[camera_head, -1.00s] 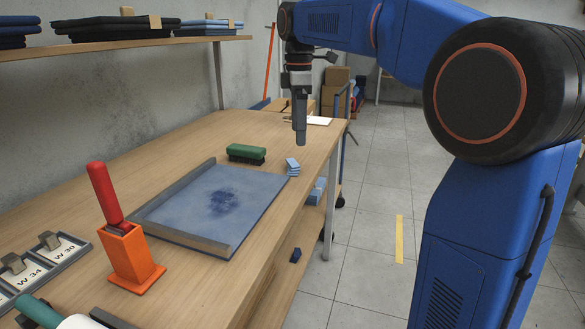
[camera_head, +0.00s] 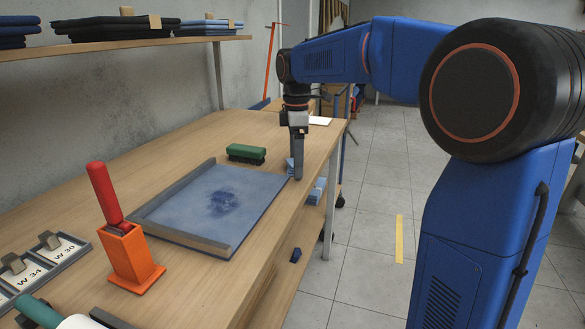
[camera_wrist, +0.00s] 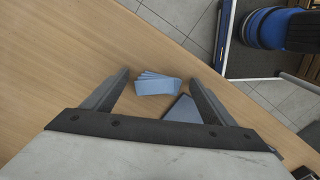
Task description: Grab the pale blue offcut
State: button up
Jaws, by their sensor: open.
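The pale blue offcut (camera_head: 290,165) lies near the right edge of the wooden table, partly hidden behind my gripper (camera_head: 297,176) in the head view. In the wrist view the offcut (camera_wrist: 157,84) looks like a small fanned stack of pale blue pieces. It lies between the two open fingers of my gripper (camera_wrist: 160,78), nearer the left finger, with a gap to the right finger. My gripper points down, its fingertips close to the tabletop, and it holds nothing.
A blue fabric panel (camera_head: 214,205) with a dark stain lies in front of the offcut; a blue corner (camera_wrist: 183,109) shows near the right finger. A green brush (camera_head: 246,153) stands to the left. An orange holder (camera_head: 131,258) with a red-handled tool is nearer. Shelf above left.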

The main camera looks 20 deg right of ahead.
jog(key=c, duration=1.1)
jog(key=shift+r, duration=0.1)
